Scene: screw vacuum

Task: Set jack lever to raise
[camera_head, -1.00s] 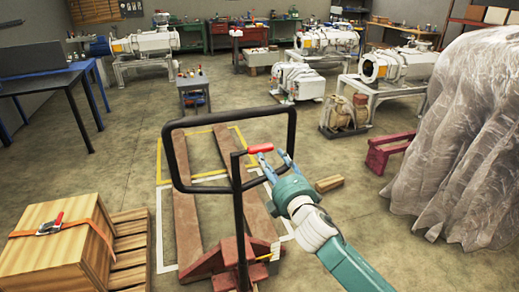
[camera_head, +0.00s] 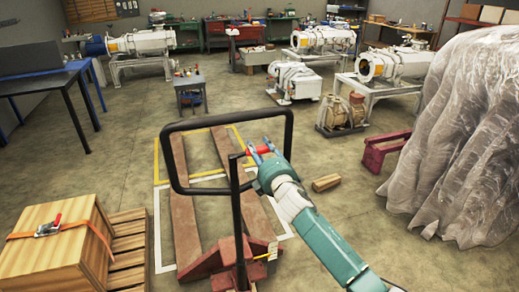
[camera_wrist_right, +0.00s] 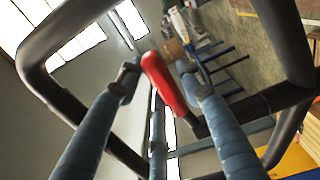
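The jack has a black loop handle (camera_head: 289,138) on an upright post, above a red base (camera_head: 222,262). The jack lever (camera_head: 262,149) is a short red grip beside the post, inside the loop. In the right wrist view the red lever (camera_wrist_right: 163,82) lies between my blue fingers, with a visible gap on the right side. My right gripper (camera_head: 262,147) is open around the lever; its fingertips also show in the right wrist view (camera_wrist_right: 158,72). Whether a finger touches the lever is unclear. My left gripper is not in view.
A strapped wooden crate (camera_head: 50,250) sits on a pallet at the left. A plastic-covered bulk (camera_head: 465,140) stands at the right. A wooden block (camera_head: 326,183) and a dark red stand (camera_head: 385,150) are on the floor. Vacuum pumps (camera_head: 142,42) stand behind.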

